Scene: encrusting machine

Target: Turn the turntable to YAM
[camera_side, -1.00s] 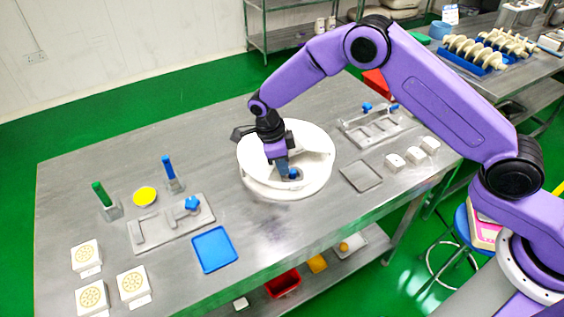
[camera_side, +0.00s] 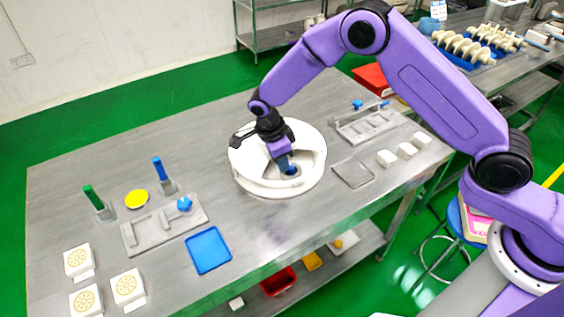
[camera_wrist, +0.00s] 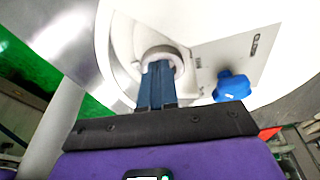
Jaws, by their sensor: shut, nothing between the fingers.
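The white round turntable (camera_side: 250,178) stands on the metal table in the side view. It also shows in the wrist view (camera_wrist: 290,25), with a flat recessed panel that carries small dark lettering too small to read. A blue knob (camera_wrist: 232,86) sits on that panel, to the right of my fingers. My gripper (camera_wrist: 158,68) is shut and empty, its blue fingers together at a white ring-shaped part (camera_wrist: 172,52) of the turntable. I cannot tell whether they touch it. In the side view my gripper (camera_side: 284,166) is down inside the turntable, beside the blue knob.
A grey fixture with a blue knob (camera_side: 162,226) and a blue tray (camera_side: 208,250) lie left of the turntable. A grey plate (camera_side: 353,172), several white blocks and another grey fixture (camera_side: 368,125) lie to the right. Open table surface lies in front of the turntable.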

